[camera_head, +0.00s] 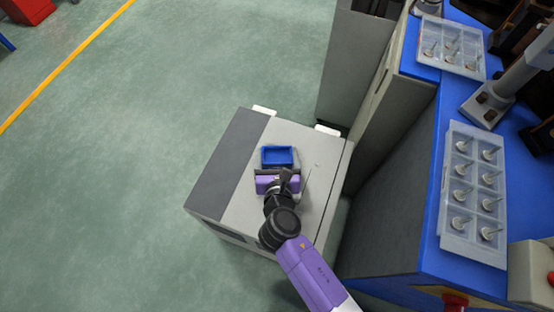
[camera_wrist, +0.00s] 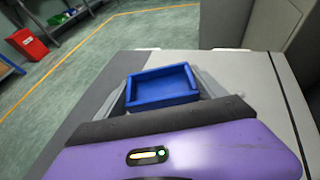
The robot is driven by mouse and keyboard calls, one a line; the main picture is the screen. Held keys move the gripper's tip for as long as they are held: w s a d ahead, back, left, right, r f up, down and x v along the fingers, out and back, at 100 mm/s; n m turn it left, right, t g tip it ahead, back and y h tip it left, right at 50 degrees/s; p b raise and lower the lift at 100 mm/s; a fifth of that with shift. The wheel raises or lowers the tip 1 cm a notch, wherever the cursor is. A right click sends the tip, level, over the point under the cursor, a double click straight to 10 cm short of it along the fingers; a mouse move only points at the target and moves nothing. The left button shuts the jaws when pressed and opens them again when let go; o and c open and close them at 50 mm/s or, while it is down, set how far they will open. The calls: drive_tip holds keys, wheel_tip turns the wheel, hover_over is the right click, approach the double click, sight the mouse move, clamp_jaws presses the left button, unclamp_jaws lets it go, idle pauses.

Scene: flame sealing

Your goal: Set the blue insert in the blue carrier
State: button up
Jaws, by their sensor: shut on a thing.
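A blue open-topped rectangular box (camera_head: 277,157) is over the grey cabinet top, just beyond my gripper (camera_head: 278,166). I take it to be the blue insert. In the wrist view the box (camera_wrist: 162,101) sits between my two grey fingers, which are shut on its left and right sides. It looks level and empty. I cannot tell whether it rests on the surface or hangs just above it. I see no separate blue carrier; if one is under the box, it is hidden or cannot be told apart.
The grey cabinet (camera_head: 228,206) has bare top around the box. To the right is a blue-topped bench with a clear tray (camera_head: 473,210) and another clear tray (camera_head: 427,60), both holding several small pieces. A tall grey cabinet stands behind. Floor at left is clear.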

drive_tip(key=shift+f, duration=1)
drive_tip(key=shift+f+b, duration=0.2)
drive_tip(key=shift+b, duration=0.1)
drive_tip(key=o, duration=1.7)
